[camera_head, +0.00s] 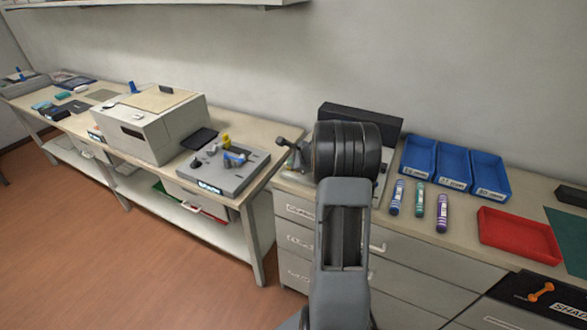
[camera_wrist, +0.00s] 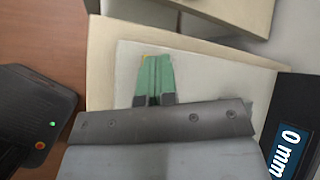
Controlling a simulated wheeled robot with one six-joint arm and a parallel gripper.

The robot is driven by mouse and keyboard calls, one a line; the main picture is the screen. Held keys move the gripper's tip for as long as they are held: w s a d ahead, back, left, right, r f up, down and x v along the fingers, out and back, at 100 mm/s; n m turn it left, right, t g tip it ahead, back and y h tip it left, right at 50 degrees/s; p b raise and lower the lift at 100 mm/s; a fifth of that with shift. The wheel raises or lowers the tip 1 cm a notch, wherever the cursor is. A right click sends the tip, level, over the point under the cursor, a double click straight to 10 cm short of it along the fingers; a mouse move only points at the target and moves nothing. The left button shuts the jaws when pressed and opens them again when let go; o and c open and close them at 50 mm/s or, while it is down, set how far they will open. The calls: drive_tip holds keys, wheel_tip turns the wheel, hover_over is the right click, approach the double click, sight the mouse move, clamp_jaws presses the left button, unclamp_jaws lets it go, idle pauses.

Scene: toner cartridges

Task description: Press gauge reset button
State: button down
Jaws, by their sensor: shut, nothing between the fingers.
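In the wrist view the gauge is a black block with a blue-lit display reading "0 mm" (camera_wrist: 288,150), at the lower right. A long black block (camera_head: 385,122) behind my arm in the head view appears to be the same gauge. My gripper (camera_wrist: 156,62) shows green fingers pressed together, empty, over a pale grey plate (camera_wrist: 215,62). A thin orange-yellow edge shows at the fingertips; I cannot tell if it is the reset button or whether they touch it. My arm mostly hides the gripper in the head view.
Blue bins (camera_head: 455,166) and several marked cartridges (camera_head: 419,206) lie right of my arm, with a red tray (camera_head: 520,235) beyond. A grey fixture (camera_head: 222,172) and a boxy printer (camera_head: 150,125) stand on the left bench. A wall closes the back.

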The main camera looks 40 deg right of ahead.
drive_tip(key=shift+r, duration=0.1)
drive_tip(key=shift+r+p, duration=0.6)
drive_tip(key=shift+r, duration=0.1)
wheel_tip(320, 180, up, 5)
drive_tip(key=p, duration=0.4)
idle(0.3)
idle(0.8)
